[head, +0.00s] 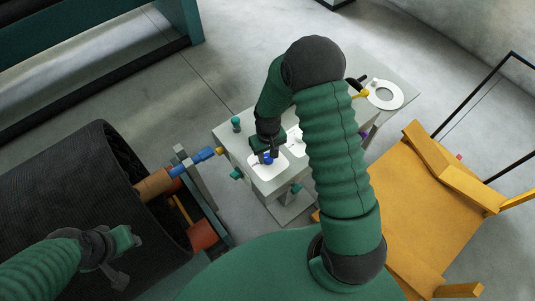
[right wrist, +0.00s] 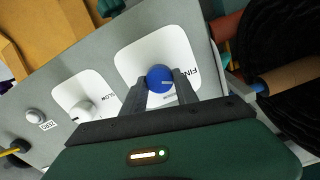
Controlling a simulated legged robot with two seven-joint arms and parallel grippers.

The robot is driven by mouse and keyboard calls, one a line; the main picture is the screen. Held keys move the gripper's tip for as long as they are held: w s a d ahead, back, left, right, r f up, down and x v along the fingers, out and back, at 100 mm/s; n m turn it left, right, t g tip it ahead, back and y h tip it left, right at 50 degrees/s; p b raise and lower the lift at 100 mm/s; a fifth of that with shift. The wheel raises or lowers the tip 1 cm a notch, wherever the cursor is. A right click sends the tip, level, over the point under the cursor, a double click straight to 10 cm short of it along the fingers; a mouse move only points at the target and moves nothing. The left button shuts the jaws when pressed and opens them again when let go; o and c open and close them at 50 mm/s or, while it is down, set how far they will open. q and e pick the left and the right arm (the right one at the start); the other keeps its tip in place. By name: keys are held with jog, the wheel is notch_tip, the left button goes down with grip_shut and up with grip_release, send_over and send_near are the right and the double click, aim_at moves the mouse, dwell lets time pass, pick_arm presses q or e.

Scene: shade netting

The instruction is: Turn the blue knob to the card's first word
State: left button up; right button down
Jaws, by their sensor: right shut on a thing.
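The blue knob (head: 267,159) sits on a white plate on top of a grey control box (head: 225,136). In the right wrist view the blue knob (right wrist: 160,76) shows a short pale mark on its top, pointing toward the picture's right. The word FINE is printed on the plate (right wrist: 150,52) on that side. My right gripper (head: 266,153) is shut on the blue knob, one finger on each side, also in the right wrist view (right wrist: 160,88). My left gripper (head: 122,260) is away at lower left; its finger gap is unclear. I cannot make out the card.
A second white plate (right wrist: 70,92) with a pale knob and SLOW lettering lies beside the blue one. A teal knob (head: 236,124) is at the box's edge. A black netting roll (head: 70,175) is left, a yellow chair (head: 400,220) right. My right arm hides part of the box.

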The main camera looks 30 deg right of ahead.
aim_at(268, 156)
jog(key=shift+w+d+r+n, duration=0.1)
jog(key=shift+n, duration=0.2)
jog(key=c, duration=1.2)
grip_release()
jog(key=shift+c, duration=0.2)
jog(key=o, duration=0.3)
jog(key=shift+s, duration=0.2)
jog(key=shift+w+r, duration=0.15)
jog(key=shift+r, duration=0.25)
notch_tip(268, 156, up, 16)
jog(key=b, duration=0.2)
